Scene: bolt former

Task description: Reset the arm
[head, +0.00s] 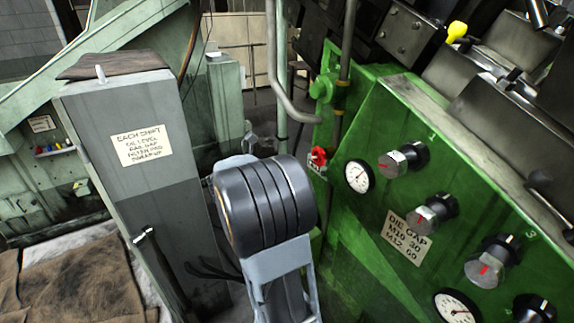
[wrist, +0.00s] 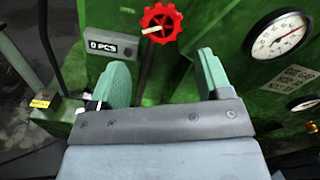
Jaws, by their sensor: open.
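My gripper (wrist: 162,82) is open and empty in the wrist view, its two green fingers spread apart. Beyond the fingers is a green machine panel with a red handwheel (wrist: 161,23), which appears above the gap between the fingertips. A counter reading "0 PCS" (wrist: 113,48) sits to the left of the wheel. A round dial gauge (wrist: 279,36) is at the right. In the head view my arm rises in the middle in front of the green machine (head: 350,235) and hides my gripper. The red handwheel (head: 318,156) shows just beyond the arm.
The machine's panel carries several black knobs (head: 432,212), a gauge (head: 359,176) and a "DIE GAP" label (head: 407,236). A grey cabinet (head: 140,200) with a paper note stands close at the left of my arm. A brown cloth (head: 75,280) lies at the lower left.

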